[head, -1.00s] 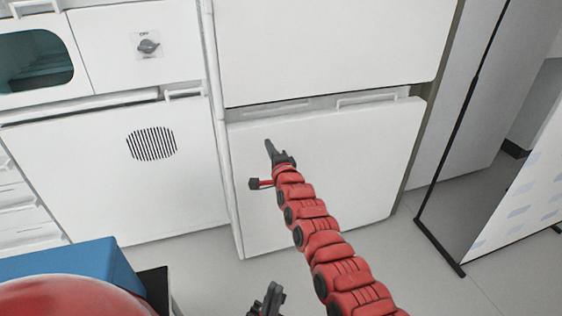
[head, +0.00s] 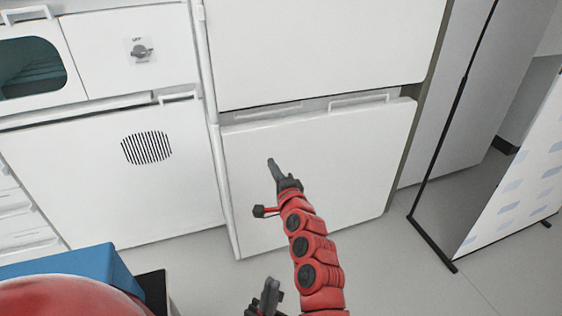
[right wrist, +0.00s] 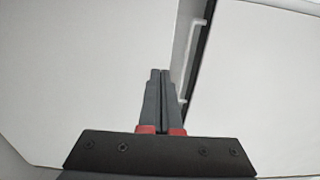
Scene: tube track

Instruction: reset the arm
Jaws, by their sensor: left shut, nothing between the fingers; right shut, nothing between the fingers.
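My right arm, red with dark joints, reaches up from the lower middle of the head view. Its dark gripper (head: 272,163) is shut and empty, and shows in front of the white lower door of a tall cabinet. In the right wrist view the same gripper (right wrist: 160,73) has its two grey fingers together with nothing between them. My left gripper (head: 270,288) is at the bottom edge of the head view, shut and empty, just left of the right arm. Most of the left arm is out of view.
The white lower door (head: 360,150) has a handle along its top edge. A white cabinet front with a striped vent (head: 146,148) and a knob (head: 140,50) stands at left. A dark-framed panel stand (head: 432,243) is at right. Grey floor (head: 385,265) is clear between.

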